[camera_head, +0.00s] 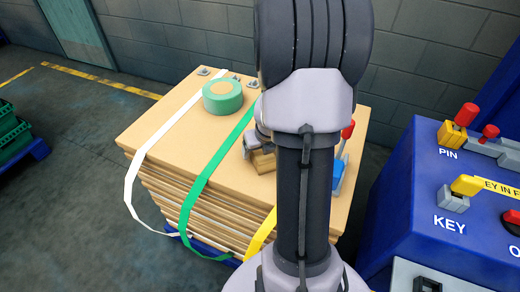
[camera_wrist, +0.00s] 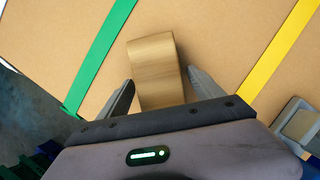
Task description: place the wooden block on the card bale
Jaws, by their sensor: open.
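The wooden block (camera_head: 263,162) appears to rest on top of the card bale (camera_head: 185,150), between the green and yellow straps. My arm hides part of it in the head view. In the wrist view the block (camera_wrist: 154,62) lies between the two fingers of my gripper (camera_wrist: 160,78), with a gap on each side. My gripper is open. The bale's brown card top (camera_wrist: 210,30) fills most of the wrist view. Whether the block's underside touches the card is hard to tell.
A green tape roll (camera_head: 222,96) sits on the bale's back left. White, green (camera_head: 205,175) and yellow straps (camera_head: 262,232) hang over its front edge. A blue control cabinet (camera_head: 430,215) with a red-handled switch stands at right. Green crates (camera_head: 12,130) stand at far left.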

